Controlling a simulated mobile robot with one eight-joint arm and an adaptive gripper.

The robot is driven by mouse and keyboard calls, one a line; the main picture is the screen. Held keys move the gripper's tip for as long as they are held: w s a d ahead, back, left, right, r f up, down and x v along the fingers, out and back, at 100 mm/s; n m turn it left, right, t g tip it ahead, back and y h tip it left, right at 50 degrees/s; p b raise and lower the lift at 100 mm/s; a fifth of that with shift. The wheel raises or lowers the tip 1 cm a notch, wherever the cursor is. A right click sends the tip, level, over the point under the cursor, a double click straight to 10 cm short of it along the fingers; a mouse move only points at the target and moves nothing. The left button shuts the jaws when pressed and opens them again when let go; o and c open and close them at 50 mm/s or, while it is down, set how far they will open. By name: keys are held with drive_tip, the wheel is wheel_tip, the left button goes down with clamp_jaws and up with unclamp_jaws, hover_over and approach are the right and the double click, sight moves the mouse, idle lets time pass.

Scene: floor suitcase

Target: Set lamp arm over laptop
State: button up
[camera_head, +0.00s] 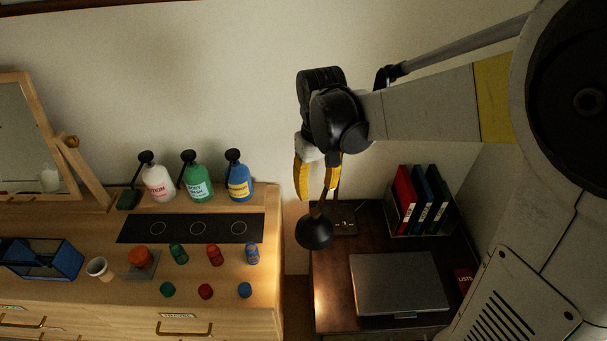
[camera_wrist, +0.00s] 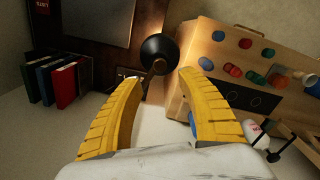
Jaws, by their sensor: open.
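The desk lamp has a round black shade (camera_head: 315,232) that hangs at the left edge of the dark desk, left of the closed grey laptop (camera_head: 400,283). In the wrist view the shade (camera_wrist: 160,48) lies just beyond my fingertips, and the lamp arm (camera_wrist: 153,76) runs down from it into the gap between them. The laptop (camera_wrist: 97,20) is at the top left there. My gripper (camera_head: 318,185) has yellow fingers and is open above the lamp. It also shows in the wrist view (camera_wrist: 163,82), fingers apart. I cannot tell whether a finger touches the lamp arm.
Red, blue and green binders (camera_head: 421,200) stand at the desk's back right. A red book (camera_head: 464,278) lies right of the laptop. A wooden dresser (camera_head: 190,295) at left carries pump bottles (camera_head: 198,184), several coloured caps, a blue box (camera_head: 42,258) and a mirror (camera_head: 40,140).

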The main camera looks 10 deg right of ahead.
sight(316, 211)
wheel_tip(316, 211, down, 9)
drive_tip(key=shift+r+b, duration=0.1)
drive_tip(key=shift+b, duration=0.4)
clamp_jaws()
